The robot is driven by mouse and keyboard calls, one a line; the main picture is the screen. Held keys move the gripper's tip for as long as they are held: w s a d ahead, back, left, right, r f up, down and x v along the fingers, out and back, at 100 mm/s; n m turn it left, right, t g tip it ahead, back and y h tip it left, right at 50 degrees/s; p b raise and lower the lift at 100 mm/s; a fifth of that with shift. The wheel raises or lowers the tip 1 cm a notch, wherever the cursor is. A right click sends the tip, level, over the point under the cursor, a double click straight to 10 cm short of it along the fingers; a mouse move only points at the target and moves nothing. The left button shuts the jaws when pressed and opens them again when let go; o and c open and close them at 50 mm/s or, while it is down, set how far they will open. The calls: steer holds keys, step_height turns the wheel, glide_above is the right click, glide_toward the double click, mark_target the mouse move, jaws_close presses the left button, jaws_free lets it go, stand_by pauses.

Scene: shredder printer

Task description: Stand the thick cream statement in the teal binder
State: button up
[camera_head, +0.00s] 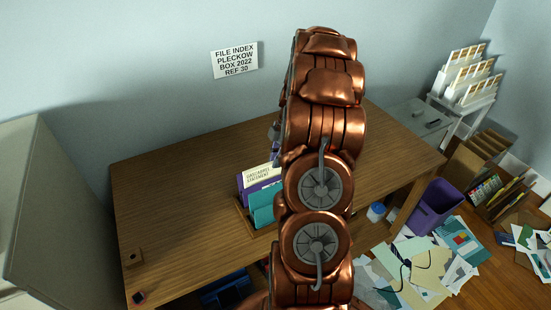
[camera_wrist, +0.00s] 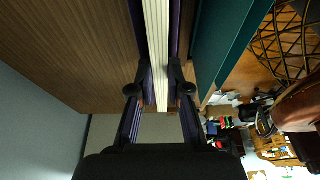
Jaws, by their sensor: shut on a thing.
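The thick cream statement (camera_head: 258,174) rises out of the purple binder (camera_head: 247,190), its printed label facing the camera. In the wrist view the statement (camera_wrist: 157,40) is a pale band of page edges between my gripper's fingers (camera_wrist: 160,90), which are shut on it. Dark purple walls show on both sides of it there. The teal binder (camera_head: 261,206) stands just in front of the purple one, and its wall (camera_wrist: 225,40) shows at the right of the wrist view. In the head view my copper arm hides most of my gripper and the binders' right ends.
The binders sit in a wooden holder (camera_head: 243,221) on the brown desk (camera_head: 160,190). The desk's left part is mostly clear. A purple bin (camera_head: 436,205) and scattered papers (camera_head: 420,270) lie on the floor at right. A grey cabinet (camera_head: 55,210) stands at left.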

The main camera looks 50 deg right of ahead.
steer(key=shift+r, duration=0.25)
jaws_close()
steer(key=shift+r+b, duration=0.45)
steer(key=shift+r, duration=0.4)
steer(key=shift+r+b, duration=0.55)
steer(key=shift+r, duration=1.35)
step_height(320, 180, up, 7)
steer(key=shift+f+b, duration=0.2)
steer(key=shift+b, duration=0.25)
steer(key=shift+r, duration=0.1)
